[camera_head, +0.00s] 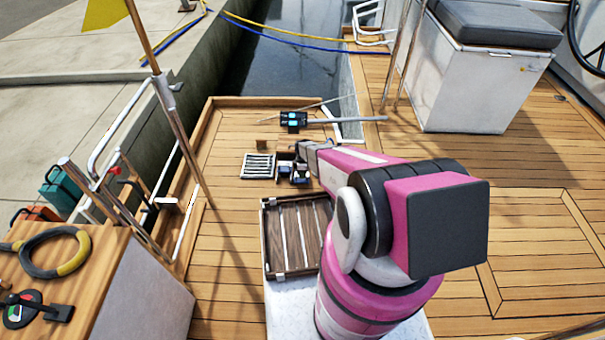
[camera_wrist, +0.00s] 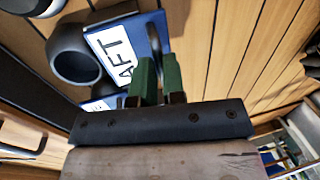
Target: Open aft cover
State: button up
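The aft cover (camera_wrist: 118,50) is a blue panel with a white plate lettered AFT, tilted in the wrist view. My gripper (camera_wrist: 158,75) has two green fingers close together at the panel's right edge. A narrow gap shows between them. I cannot tell whether they touch or grip the panel. A dark round ring or pipe mouth (camera_wrist: 76,54) sits just left of the panel. In the head view, small blue and dark fittings (camera_head: 284,170) show on the deck by my arm's end. My arm partly hides that spot.
A grille (camera_head: 258,165) lies left of the fittings. A black device with cyan lights (camera_head: 293,122) lies beyond them. A slatted dark wooden tray (camera_head: 283,240) is nearer. A white locker with a grey cushion (camera_head: 475,80) stands at right.

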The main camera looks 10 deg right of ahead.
jog(key=o, duration=0.4)
jog(key=r, duration=0.3)
jog(key=w+r, duration=0.1)
jog(key=r, duration=0.3)
jog(key=w+r, duration=0.1)
jog(key=r, duration=0.2)
jog(key=shift+d+r, duration=0.2)
jog(key=shift+r, duration=0.1)
jog(key=s+d+r+m, duration=0.1)
jog(key=s+r+m, duration=0.4)
jog(key=s+r, duration=0.3)
jog(key=s+d+r+m+t, duration=0.1)
jog(key=s+r+m, duration=0.4)
jog(key=r, duration=1.1)
jog(key=s+d+r+m+t, duration=0.1)
jog(key=s+r+m, duration=0.5)
jog(key=s+r, duration=0.6)
jog(key=shift+d+r, duration=0.25)
jog(key=shift+r, duration=0.1)
